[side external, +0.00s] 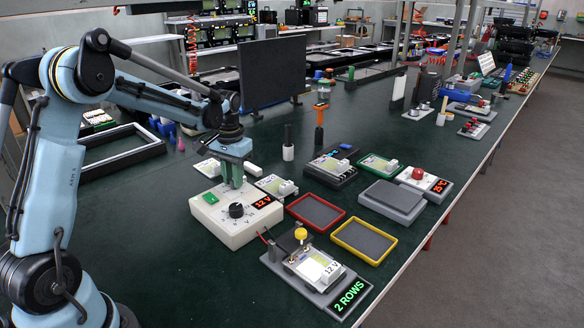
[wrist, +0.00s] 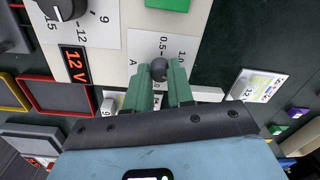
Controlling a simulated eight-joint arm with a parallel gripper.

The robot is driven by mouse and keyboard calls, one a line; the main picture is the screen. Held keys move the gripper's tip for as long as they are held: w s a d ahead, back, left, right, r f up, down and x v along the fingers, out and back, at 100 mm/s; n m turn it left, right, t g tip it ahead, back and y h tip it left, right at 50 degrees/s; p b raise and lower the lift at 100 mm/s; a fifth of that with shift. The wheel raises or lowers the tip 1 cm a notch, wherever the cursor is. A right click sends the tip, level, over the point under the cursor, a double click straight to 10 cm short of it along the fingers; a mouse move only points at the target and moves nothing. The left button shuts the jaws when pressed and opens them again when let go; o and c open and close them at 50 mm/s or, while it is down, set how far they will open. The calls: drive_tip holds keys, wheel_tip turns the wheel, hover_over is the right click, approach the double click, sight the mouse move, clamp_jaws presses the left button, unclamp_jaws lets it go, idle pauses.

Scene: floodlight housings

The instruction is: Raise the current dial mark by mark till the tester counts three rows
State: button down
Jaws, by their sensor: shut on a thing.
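The white power supply box (side external: 232,233) stands on the green bench with a red "12 V" display (side external: 262,202), which also shows in the wrist view (wrist: 76,66). The current dial (wrist: 160,69) is a small dark knob on a white plate marked 0.5, 1.0 and A. My gripper (wrist: 160,82) is shut on this knob; the fingers hide part of the scale, and I cannot tell exactly which mark it points at. In the side view my gripper (side external: 232,184) reaches down onto the box's back part. The tester (side external: 310,272) reads "2 ROWS" in green (side external: 350,297) and carries a board labelled 12 V.
A larger black voltage knob (side external: 236,210) and a green switch (side external: 210,198) are on the same box. A red tray (side external: 315,227) and a yellow tray (side external: 362,256) lie to the right, both empty. Lamp boards (side external: 275,186) lie close behind the box.

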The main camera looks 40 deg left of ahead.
drive_tip(key=shift+m, duration=1.2)
drive_tip(key=c, duration=1)
unclamp_jaws()
drive_tip(key=shift+r, duration=0.15)
drive_tip(key=r, duration=1.2)
drive_tip(key=shift+d, duration=0.2)
